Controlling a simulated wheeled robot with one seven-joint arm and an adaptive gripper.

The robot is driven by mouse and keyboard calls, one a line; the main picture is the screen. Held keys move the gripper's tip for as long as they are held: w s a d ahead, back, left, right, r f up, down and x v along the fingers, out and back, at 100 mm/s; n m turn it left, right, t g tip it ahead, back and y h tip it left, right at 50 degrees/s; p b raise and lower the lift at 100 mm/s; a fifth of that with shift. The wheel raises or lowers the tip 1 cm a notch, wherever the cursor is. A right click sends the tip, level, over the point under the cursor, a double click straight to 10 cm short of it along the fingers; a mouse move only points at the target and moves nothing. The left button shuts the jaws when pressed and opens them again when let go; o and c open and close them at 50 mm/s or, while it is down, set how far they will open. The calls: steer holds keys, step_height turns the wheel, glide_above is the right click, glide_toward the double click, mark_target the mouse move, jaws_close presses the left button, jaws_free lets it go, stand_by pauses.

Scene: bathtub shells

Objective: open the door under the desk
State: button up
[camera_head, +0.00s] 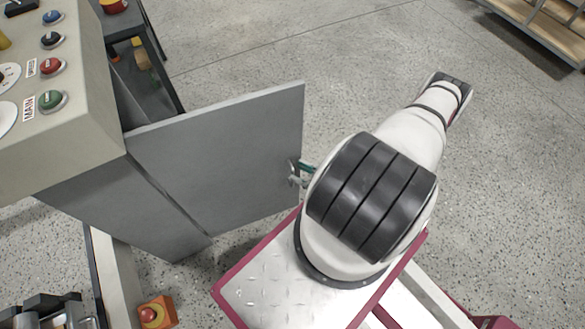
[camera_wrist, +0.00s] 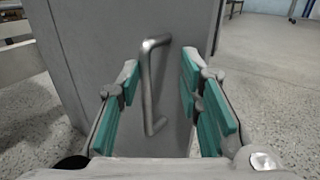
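The grey door (camera_head: 220,150) under the desk stands swung out from the desk's front, joined along its left edge. Its plain face also shows in the wrist view (camera_wrist: 110,45). A metal bar handle (camera_wrist: 150,90) is upright near the door's free edge. My gripper (camera_wrist: 160,95) is open, with its teal-padded fingers on either side of the handle and a gap visible to each pad. In the head view, my gripper (camera_head: 300,172) shows only partly at the door's free edge; my arm hides the rest.
The desk's control panel (camera_head: 55,90) with several knobs is at upper left. Dark shelving (camera_head: 140,60) with small items stands behind the door. An orange box with a red button (camera_head: 155,313) is at lower left. Speckled floor is clear at upper right, before a wooden shelf rack (camera_head: 540,25).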

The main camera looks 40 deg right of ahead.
steer(key=v, duration=0.7)
steer(key=shift+s+f, duration=0.15)
steer(key=shift+s, duration=0.15)
